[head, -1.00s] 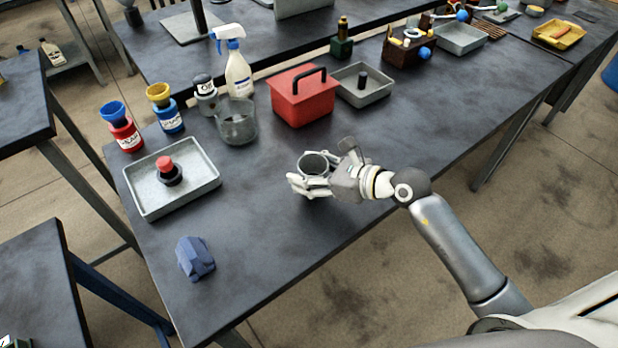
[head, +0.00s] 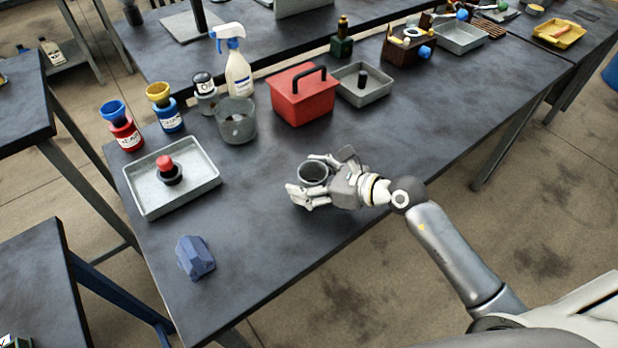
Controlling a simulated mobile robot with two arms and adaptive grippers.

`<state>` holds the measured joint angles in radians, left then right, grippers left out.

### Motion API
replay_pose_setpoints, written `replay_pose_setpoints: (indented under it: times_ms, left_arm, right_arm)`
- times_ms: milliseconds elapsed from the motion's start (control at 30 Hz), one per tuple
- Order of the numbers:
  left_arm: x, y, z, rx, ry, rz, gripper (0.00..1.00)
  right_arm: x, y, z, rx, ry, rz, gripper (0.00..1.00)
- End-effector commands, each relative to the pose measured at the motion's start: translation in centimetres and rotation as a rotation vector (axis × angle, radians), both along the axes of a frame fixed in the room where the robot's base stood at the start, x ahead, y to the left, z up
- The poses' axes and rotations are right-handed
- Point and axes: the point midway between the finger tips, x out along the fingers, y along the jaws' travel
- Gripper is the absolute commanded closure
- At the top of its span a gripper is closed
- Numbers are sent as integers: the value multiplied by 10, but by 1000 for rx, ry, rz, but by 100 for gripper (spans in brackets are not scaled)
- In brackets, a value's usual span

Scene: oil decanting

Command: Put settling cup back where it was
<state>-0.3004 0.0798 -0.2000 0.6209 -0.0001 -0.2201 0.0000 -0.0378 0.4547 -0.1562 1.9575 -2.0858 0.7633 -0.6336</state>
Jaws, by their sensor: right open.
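A small grey cup (head: 312,173), which I take for the settling cup, stands upright at the front middle of the bench (head: 400,130). My right gripper (head: 307,179) is open around it. One finger lies along the near left side and another reaches behind its rim. The cup's lower part is hidden by the fingers, so I cannot tell whether they touch it. My left gripper is not in view.
A grey tray (head: 200,190) with a red-topped item stands left, a blue cloth-like lump (head: 195,258) nearer. A clear jar (head: 237,122), red toolbox (head: 300,97) and spray bottle (head: 238,72) stand behind. Bench is bare right of the gripper.

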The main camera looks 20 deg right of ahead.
Motion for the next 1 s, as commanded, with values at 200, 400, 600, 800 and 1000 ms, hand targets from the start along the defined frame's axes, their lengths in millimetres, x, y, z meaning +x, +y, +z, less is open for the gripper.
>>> replay_pose_setpoints:
  times_ms: [200,400,600,800,1000]
  left_arm:
    - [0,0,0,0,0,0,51]
    - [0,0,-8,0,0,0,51]
    - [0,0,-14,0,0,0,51]
    - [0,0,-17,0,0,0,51]
    - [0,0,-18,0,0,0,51]
  right_arm:
    - [-8,-8,5,-3,0,-1,25]
    - [-37,-34,20,-7,1,0,25]
    - [-63,-57,35,-4,2,1,25]
    - [-77,-71,44,-1,1,0,25]
    - [-82,-75,49,-1,-1,0,25]
